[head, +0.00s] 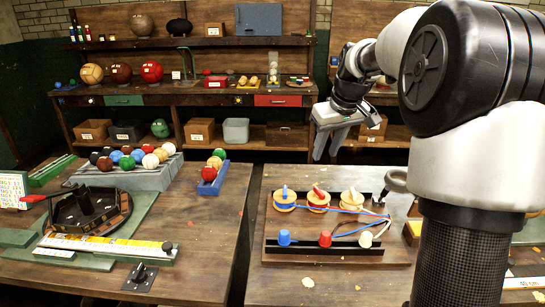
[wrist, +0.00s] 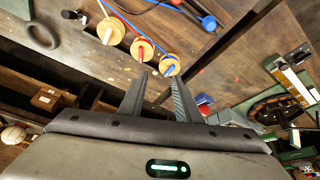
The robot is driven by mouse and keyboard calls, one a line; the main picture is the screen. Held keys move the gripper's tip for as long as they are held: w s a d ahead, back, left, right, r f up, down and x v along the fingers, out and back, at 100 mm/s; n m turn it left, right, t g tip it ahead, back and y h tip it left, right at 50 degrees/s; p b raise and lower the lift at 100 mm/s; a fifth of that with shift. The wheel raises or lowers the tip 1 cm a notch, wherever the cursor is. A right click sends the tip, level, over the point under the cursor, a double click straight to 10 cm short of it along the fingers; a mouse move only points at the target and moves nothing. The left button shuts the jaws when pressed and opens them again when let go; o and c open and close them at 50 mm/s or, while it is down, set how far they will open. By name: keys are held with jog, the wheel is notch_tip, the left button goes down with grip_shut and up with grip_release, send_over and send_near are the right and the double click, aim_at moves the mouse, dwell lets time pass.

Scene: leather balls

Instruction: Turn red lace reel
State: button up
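The red lace reel (head: 318,207) is a pale wooden spool with a red band and a red handle on top. It sits between the blue lace reel (head: 284,206) and the cream lace reel (head: 351,202) on a wooden board. In the wrist view, the red lace reel (wrist: 142,50) lies ahead of my fingers, with the blue reel (wrist: 170,65) to its right and the cream reel (wrist: 110,31) to its left. My gripper (head: 330,155) hangs above and behind the reels in the head view. My gripper (wrist: 160,80) is open and empty, apart from the reels.
Blue, red and white cups (head: 325,239) stand along the board's front, with loose laces (head: 352,222) at right. A ball rack (head: 135,178) and a dark round tray (head: 88,212) occupy the left table. A gap separates the tables.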

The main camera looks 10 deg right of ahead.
send_near(320, 191)
jog(key=shift+y, duration=0.3)
jog(key=x, duration=0.2)
jog(key=b+x, duration=0.1)
jog(key=x, duration=0.5)
jog(key=shift+w+d+f, duration=0.1)
jog(key=shift+d, duration=0.15)
grip_shut()
jog(key=shift+b, duration=0.3)
